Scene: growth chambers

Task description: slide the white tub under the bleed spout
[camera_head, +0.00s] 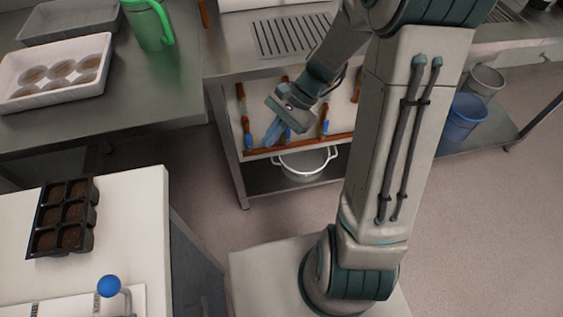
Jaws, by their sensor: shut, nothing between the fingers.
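The white tub (303,172) is round with two side handles. It stands on the low shelf under the steel bench, below a horizontal copper pipe (310,143). Vertical copper pipes with blue fittings (324,122) rise from that pipe against a pale panel. I cannot tell which part is the bleed spout. My gripper (271,138) is shut and empty, with its blue fingers pointing down in front of the pipes. It is above and left of the tub and appears apart from it.
The bench leg (229,160) stands left of the tub. A blue bucket (463,118) and a grey bucket (486,82) sit on a low shelf at right. A white counter (140,215) with a black seedling tray (40,243) is at left. Floor between is clear.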

